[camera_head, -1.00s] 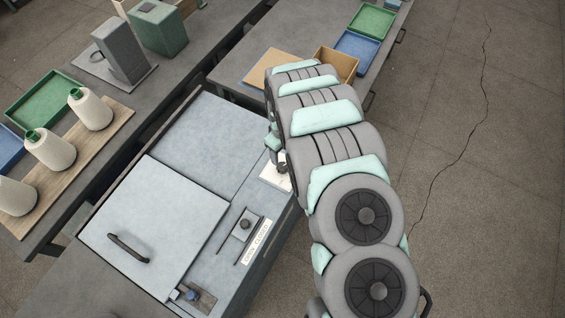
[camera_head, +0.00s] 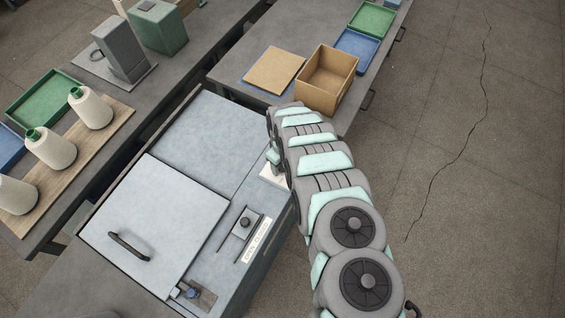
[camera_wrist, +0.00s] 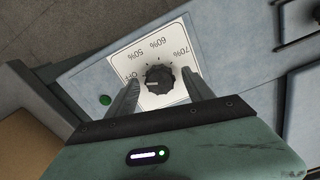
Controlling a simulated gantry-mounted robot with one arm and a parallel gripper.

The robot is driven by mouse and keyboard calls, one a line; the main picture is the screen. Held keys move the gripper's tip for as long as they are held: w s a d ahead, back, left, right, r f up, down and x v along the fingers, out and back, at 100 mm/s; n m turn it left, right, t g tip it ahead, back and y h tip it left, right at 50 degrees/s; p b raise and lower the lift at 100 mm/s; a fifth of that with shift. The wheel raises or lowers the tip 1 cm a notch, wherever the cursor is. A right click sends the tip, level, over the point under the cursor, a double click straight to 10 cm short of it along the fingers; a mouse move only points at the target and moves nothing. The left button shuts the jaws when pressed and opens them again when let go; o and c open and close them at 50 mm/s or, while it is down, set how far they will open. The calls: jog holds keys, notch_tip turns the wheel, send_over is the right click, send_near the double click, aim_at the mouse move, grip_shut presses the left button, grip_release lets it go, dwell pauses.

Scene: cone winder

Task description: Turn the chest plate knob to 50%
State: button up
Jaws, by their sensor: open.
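The chest plate knob (camera_wrist: 158,79) is a black ribbed dial on a white plate (camera_wrist: 122,52) in the wrist view. The plate is marked OFF, 50%, 60% and 70%, with the lettering upside down. I cannot clearly tell which mark the knob points to. My gripper (camera_wrist: 159,77) is open, with one finger on each side of the knob. Gaps show between the fingers and the knob. In the head view a corner of the white plate (camera_head: 267,178) shows at the chest's upper right end, and my arm hides the knob.
A small green light (camera_wrist: 105,100) sits beside the plate. The grey chest has a lid with a black handle (camera_head: 129,246) and a slider (camera_head: 243,224). An open cardboard box (camera_head: 326,80) stands on the bench beyond my arm.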

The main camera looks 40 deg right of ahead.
jog(key=shift+c, duration=0.2)
grip_shut()
dwell(0.6)
